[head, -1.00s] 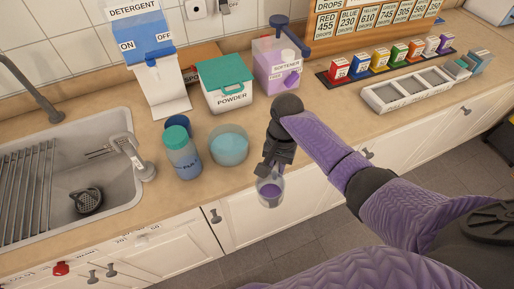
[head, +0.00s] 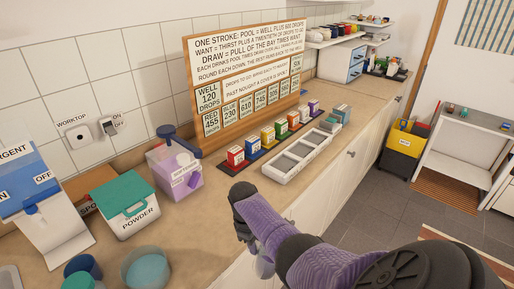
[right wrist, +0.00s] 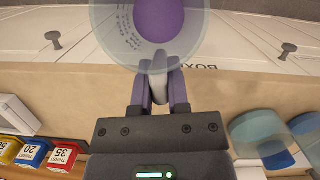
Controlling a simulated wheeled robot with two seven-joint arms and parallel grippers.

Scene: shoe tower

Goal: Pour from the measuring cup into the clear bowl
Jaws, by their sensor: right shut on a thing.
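My right gripper (head: 252,240) is shut on the handle of the clear measuring cup (right wrist: 192,45), which holds purple liquid. The cup is apart from the bowl. My left gripper is not in view.
A detergent dispenser (head: 40,205) is at the left. Coloured drop boxes (head: 266,136) and a white tray (head: 300,153) lie right. Worktop between bowl and tray is mostly clear.

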